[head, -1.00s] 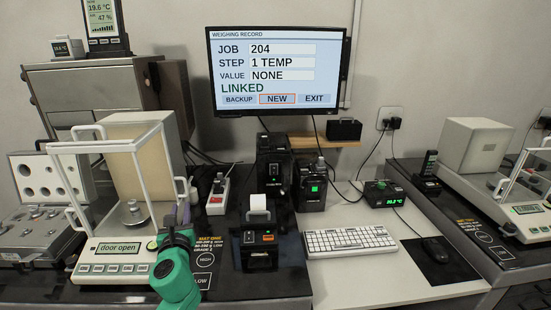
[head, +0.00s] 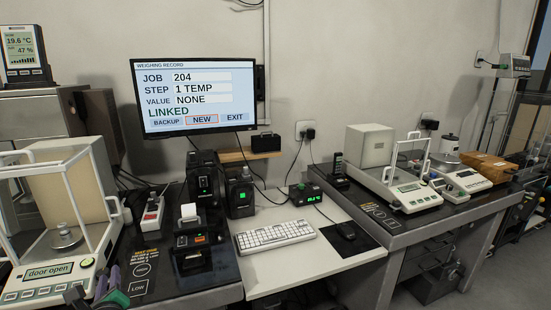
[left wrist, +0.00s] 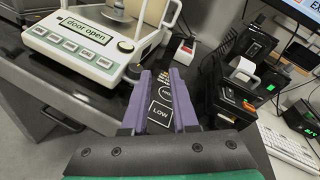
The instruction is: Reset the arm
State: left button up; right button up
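My left gripper (head: 108,279) shows at the bottom left of the head view, close to the front right corner of the left balance (head: 48,293). In the left wrist view its two purple fingers (left wrist: 183,85) stand apart with nothing between them. Beyond and between them lies the black mat with the printed "LOW" label (left wrist: 160,114). The left balance reads "door open" and has a metal weight or pan piece (head: 66,237) inside. My right gripper is in neither view.
A small printer (head: 193,240) stands right of my left gripper. A keyboard (head: 274,235) and a mouse (head: 346,230) lie on the white desk. The monitor (head: 195,95) shows job 204, step 1 TEMP, value NONE. A second balance (head: 412,195) stands on the right table.

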pick_arm(q)
jog(key=s+d+f+n+g+h, duration=0.45)
jog(key=s+d+f+n, duration=0.35)
jog(key=s+n, duration=0.25)
jog(key=s+d+f+n+g+h, duration=0.45)
jog(key=s+d+f+n, duration=0.35)
jog(key=s+n, duration=0.25)
notch_tip(320, 180, down, 21)
jog(key=s+n+g, duration=0.1)
jog(key=g, duration=0.1)
jog(key=s+a+f+g+p, duration=0.1)
jog(key=s+a+f, duration=0.1)
jog(key=s+f, duration=1.3)
jog(key=shift+s+a+f+g+p, duration=0.25)
jog(key=shift+s+a+g+p, duration=0.1)
jog(key=shift+s, duration=0.9)
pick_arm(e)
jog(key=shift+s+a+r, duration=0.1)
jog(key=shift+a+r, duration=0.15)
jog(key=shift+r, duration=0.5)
